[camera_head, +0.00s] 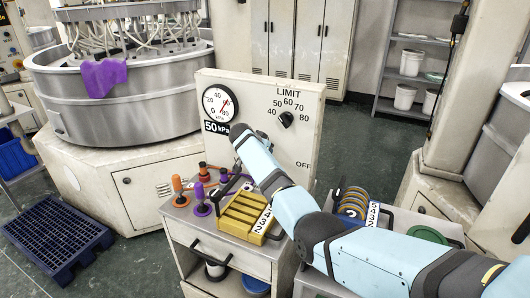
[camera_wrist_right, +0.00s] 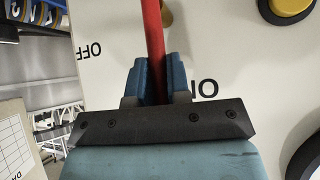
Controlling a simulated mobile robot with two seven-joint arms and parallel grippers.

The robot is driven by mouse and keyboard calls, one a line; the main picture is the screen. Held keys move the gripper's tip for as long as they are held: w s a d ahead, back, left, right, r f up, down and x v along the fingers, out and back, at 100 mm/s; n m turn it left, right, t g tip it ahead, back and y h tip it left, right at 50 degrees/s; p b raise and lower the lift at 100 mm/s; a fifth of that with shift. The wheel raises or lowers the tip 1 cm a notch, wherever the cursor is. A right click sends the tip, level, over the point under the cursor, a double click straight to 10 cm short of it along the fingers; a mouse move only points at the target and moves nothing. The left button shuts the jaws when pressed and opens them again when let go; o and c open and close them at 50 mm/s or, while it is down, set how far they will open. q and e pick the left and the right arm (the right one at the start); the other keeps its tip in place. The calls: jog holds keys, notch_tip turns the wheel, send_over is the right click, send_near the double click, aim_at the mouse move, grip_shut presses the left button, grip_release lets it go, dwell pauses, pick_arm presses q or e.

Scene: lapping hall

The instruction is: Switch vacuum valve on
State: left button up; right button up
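The vacuum panel (camera_head: 255,107) is a cream upright board with a round gauge (camera_head: 219,104), a "50 kPa" plate and a black LIMIT dial (camera_head: 286,119). An OFF label (camera_head: 303,165) shows at its lower right. In the right wrist view, a red valve lever (camera_wrist_right: 153,30) runs down between the blue fingers of my right gripper (camera_wrist_right: 159,75), which are closed around it. The lever stands between the upside-down OFF label (camera_wrist_right: 90,50) and a partly covered ON label (camera_wrist_right: 205,89). My right arm hides the valve in the head view. My left gripper is not in view.
A cabinet below the panel carries a yellow block set (camera_head: 243,215) and orange and purple knobbed handles (camera_head: 201,198). Blue numbered discs (camera_head: 352,203) stand to its right. A large steel lapping machine (camera_head: 120,100) is behind left. A blue pallet (camera_head: 55,238) lies on the floor.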

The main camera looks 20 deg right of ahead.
jog(key=o, duration=0.4)
jog(key=b+v, duration=0.1)
jog(key=v, duration=1.2)
jog(key=shift+a+r, duration=0.25)
jog(key=shift+r, duration=0.05)
